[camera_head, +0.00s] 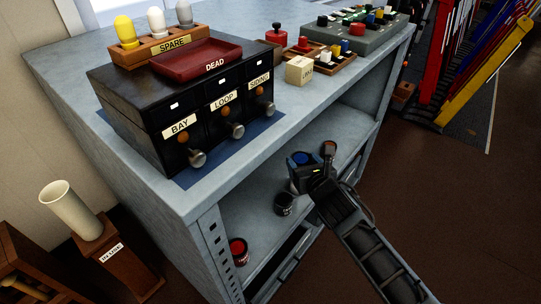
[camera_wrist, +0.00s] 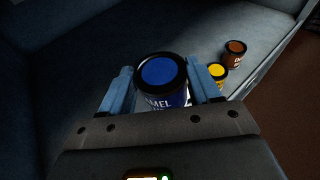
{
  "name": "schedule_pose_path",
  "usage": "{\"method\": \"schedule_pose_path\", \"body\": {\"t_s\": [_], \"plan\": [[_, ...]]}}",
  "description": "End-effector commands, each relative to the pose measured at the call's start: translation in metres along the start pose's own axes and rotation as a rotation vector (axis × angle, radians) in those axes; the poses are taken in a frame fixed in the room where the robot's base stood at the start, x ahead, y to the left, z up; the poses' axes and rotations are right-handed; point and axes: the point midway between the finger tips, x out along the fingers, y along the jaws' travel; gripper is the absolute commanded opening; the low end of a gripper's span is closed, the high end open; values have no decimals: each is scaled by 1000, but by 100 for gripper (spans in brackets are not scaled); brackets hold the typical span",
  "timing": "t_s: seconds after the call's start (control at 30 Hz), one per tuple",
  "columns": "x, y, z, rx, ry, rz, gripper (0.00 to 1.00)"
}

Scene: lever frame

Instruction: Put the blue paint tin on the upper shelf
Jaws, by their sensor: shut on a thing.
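The blue paint tin (camera_head: 302,158) is between the fingers of my gripper (camera_head: 308,173), at the open front of the grey bench. In the wrist view the tin (camera_wrist: 162,74) looks upright, with its blue top facing the camera and part of an "ENAMEL" label showing. A finger lies on each side of it, and its lower part is hidden by my gripper. The shelf (camera_head: 258,205) inside the bench shows below and left of my gripper. I cannot tell whether the tin's base touches the shelf.
A dark tin (camera_head: 285,205) and a red tin (camera_head: 238,251) stand to the left inside the bench. A yellow tin (camera_wrist: 217,73) and a brown tin (camera_wrist: 236,48) are close on the right in the wrist view. The bench top (camera_head: 240,118) overhangs the shelf.

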Motion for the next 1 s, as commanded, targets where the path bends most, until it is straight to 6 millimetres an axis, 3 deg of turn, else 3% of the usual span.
{"method": "schedule_pose_path", "body": {"t_s": [0.03, 0.1, 0.37, 0.7, 1.0], "plan": [[3, 12, -18, 0, 3, 14, 24], [4, 22, -33, -5, 1, 25, 24], [2, 45, -60, -12, -3, 42, 24], [-10, 107, -112, -14, -4, 43, 24], [-19, 138, -130, -13, -5, 39, 24]]}}
